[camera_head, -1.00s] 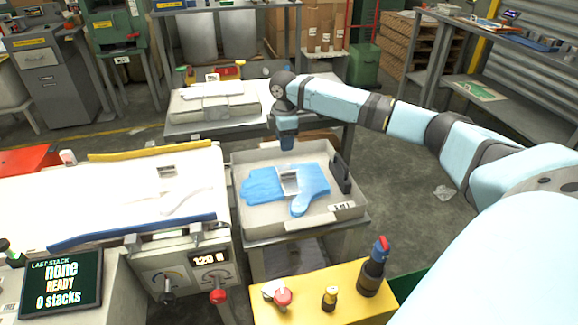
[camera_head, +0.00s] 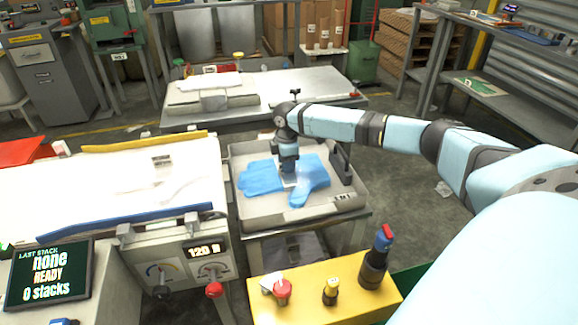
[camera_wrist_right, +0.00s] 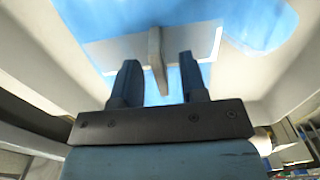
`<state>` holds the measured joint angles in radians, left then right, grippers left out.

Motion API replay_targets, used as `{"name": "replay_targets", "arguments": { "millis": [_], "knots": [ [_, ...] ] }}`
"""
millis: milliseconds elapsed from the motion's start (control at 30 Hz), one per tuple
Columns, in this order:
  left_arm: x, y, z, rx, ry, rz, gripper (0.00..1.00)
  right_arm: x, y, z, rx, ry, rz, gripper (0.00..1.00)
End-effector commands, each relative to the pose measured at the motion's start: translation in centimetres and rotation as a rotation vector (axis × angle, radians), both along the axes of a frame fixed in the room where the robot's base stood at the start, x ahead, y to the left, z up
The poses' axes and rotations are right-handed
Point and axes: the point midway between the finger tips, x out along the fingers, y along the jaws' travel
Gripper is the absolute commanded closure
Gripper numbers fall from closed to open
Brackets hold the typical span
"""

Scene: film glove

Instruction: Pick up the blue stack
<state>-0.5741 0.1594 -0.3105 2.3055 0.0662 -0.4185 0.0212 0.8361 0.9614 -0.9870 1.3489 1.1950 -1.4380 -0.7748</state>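The blue stack (camera_head: 262,178) lies flat in the grey tray (camera_head: 295,220) and has a glove shape. A pale band crosses its middle, with a raised grey tab (camera_wrist_right: 157,58) on it in the right wrist view, where blue sheet (camera_wrist_right: 255,22) also shows. My right gripper (camera_head: 289,176) points down over the band, partly hiding it. In the right wrist view its two fingers (camera_wrist_right: 158,66) are apart, with the tab between them near the tips. Neither finger visibly presses on the tab. My left gripper is out of view.
A dark upright handle (camera_head: 341,163) stands at the tray's right side. A white-topped table (camera_head: 110,190) with blue and yellow edge bars is at left. A yellow box (camera_head: 310,303) with knobs and a bottle-shaped item (camera_head: 374,262) stands in front.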

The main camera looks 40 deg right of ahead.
Motion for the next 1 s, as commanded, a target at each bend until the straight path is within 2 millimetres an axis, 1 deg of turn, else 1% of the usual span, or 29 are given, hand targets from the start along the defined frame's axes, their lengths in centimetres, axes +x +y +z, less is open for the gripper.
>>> {"name": "replay_targets", "arguments": {
  "millis": [33, 100, 300, 333, 367, 400, 467, 500, 833, 933, 1000],
  "knots": [
    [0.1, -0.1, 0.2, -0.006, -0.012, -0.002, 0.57, 0.0, 0.0, -0.5, 0.000, 0.000, 0.000, 0.61],
    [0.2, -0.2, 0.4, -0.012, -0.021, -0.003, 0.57, 0.0, 0.0, -0.8, 0.000, 0.000, 0.001, 0.61],
    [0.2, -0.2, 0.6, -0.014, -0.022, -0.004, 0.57, 0.0, 0.0, -0.7, 0.000, 0.000, 0.001, 0.61],
    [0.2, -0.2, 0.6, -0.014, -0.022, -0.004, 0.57, 0.0, 0.0, -0.7, 0.000, 0.000, 0.001, 0.65],
    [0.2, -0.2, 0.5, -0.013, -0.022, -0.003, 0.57, 0.0, 0.0, -0.7, 0.000, 0.000, 0.001, 0.72],
    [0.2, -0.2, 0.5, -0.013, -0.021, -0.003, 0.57, 0.0, 0.0, -0.7, 0.000, 0.000, 0.001, 0.81],
    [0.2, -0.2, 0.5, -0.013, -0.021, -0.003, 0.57, 0.0, 0.0, -0.7, 0.000, 0.000, 0.001, 0.95],
    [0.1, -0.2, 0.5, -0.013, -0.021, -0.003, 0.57, 0.0, 0.0, -0.7, 0.000, 0.000, 0.001, 1.00],
    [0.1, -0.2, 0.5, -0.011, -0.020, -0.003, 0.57, 0.0, 0.0, -0.5, 0.000, -0.001, 0.000, 1.00],
    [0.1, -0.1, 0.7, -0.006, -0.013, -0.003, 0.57, 0.0, 0.0, 0.3, 0.000, -0.002, 0.000, 1.00],
    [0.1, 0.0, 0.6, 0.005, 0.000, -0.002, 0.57, 0.0, 0.0, 1.4, 0.000, -0.002, 0.000, 1.00]
  ]
}}
